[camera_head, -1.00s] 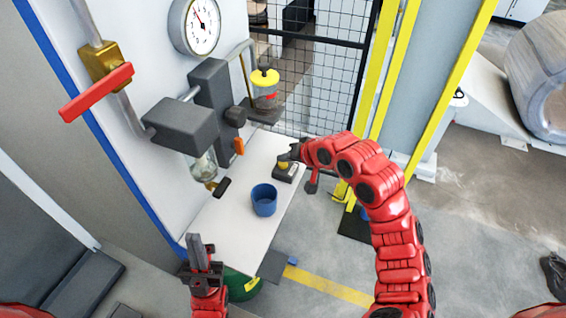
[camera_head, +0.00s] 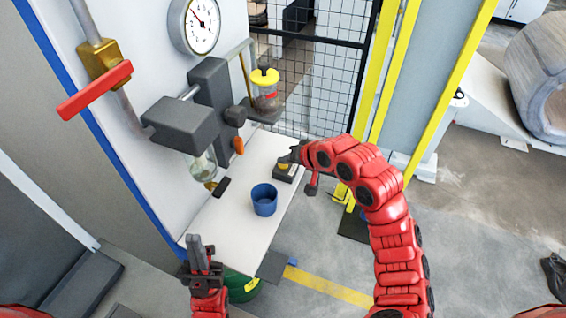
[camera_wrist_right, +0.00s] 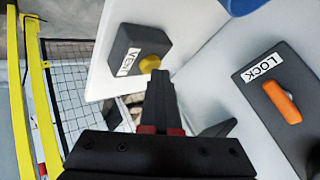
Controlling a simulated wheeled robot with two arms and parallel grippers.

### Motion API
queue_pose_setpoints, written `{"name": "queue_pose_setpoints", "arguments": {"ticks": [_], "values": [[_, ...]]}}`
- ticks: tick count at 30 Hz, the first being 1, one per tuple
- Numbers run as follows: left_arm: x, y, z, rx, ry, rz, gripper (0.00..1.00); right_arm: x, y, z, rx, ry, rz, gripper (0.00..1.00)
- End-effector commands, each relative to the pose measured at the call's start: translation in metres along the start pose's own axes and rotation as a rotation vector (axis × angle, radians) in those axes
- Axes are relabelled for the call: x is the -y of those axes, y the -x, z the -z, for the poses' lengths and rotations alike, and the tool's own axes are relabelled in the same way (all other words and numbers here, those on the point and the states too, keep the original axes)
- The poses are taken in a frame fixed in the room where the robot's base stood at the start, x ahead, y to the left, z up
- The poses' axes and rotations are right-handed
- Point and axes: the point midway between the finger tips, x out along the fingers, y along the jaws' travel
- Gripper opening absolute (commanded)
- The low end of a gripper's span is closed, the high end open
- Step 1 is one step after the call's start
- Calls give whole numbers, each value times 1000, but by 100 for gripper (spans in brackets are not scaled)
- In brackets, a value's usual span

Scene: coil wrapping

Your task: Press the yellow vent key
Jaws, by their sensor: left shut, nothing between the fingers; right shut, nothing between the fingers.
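The yellow vent key (camera_wrist_right: 149,63) sits on a dark grey box (camera_wrist_right: 138,45) with a white VENT label. In the head view the box (camera_head: 286,173) stands on the white shelf, and the key shows as a small yellow spot partly hidden by my right gripper (camera_head: 292,157). In the right wrist view my right gripper (camera_wrist_right: 160,76) is shut and empty, its tips right at the lower edge of the key; I cannot tell whether they touch it. My left gripper (camera_head: 198,245) is shut and empty, pointing up near the shelf's front left corner.
A blue cup (camera_head: 264,200) stands on the white shelf (camera_head: 230,235) near the box. A dark panel (camera_wrist_right: 250,90) labelled LOCK has an orange lever (camera_wrist_right: 283,101).

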Motion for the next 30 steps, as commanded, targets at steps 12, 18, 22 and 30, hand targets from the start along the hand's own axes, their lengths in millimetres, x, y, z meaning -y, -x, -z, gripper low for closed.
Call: {"name": "queue_pose_setpoints", "arguments": {"ticks": [12, 18, 22, 30], "values": [[0, -7, 1, 0, 0, 0, 0, 6, 8, 6, 0, -1, 0, 0], [0, -10, 2, 0, 0, 0, 0, 10, 13, 9, 1, -1, 1, 0], [0, -10, 2, 0, 0, 0, 0, 10, 13, 9, 2, -1, 0, 0], [1, -13, 2, 0, 0, 0, 0, 12, 16, 12, 1, -1, 0, 0]]}}
